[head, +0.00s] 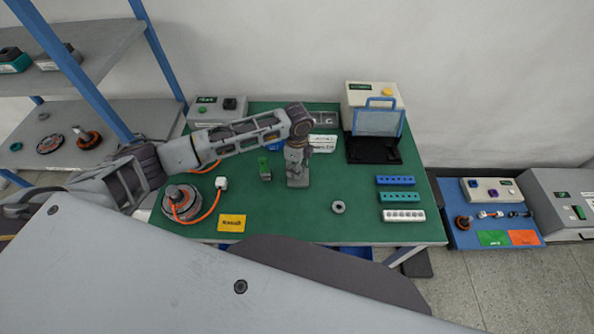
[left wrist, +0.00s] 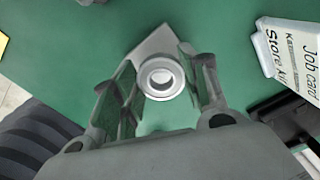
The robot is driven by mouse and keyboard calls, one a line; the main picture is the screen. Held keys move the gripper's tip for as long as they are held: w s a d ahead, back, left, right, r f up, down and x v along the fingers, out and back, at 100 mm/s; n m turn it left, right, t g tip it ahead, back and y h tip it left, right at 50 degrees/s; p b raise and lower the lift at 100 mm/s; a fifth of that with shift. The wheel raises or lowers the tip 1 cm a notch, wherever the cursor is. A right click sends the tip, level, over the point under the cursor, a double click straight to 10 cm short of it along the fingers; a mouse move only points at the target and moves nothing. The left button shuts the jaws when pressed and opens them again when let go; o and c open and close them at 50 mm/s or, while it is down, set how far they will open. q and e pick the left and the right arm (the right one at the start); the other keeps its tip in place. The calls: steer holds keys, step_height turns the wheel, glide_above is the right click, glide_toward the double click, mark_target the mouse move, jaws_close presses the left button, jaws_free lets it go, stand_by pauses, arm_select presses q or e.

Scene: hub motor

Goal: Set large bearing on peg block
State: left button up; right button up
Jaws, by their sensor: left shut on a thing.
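My left gripper (head: 297,172) points down over the middle of the green table. In the left wrist view my left gripper (left wrist: 162,95) is shut on a pale metal ring, the large bearing (left wrist: 146,90), held between its two fingers. Directly beyond the bearing is a grey block with an angular corner, likely the peg block (left wrist: 152,47); its grey base (head: 298,184) shows under the gripper in the head view. I cannot tell whether the bearing touches the block, and the peg is not clear. The bearing is hidden in the head view. My right gripper is not in view.
Another grey ring (head: 338,207) lies to the right on the green table (head: 300,225). Blue, teal and white hole blocks (head: 398,196) stand at the right.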

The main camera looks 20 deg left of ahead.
arm_select(q)
steer(key=shift+f, duration=1.45)
steer(key=shift+f, duration=0.15)
steer(key=o, duration=1.1)
steer(key=shift+c, duration=0.2)
step_height(320, 180, up, 12)
steer(key=b, duration=0.1)
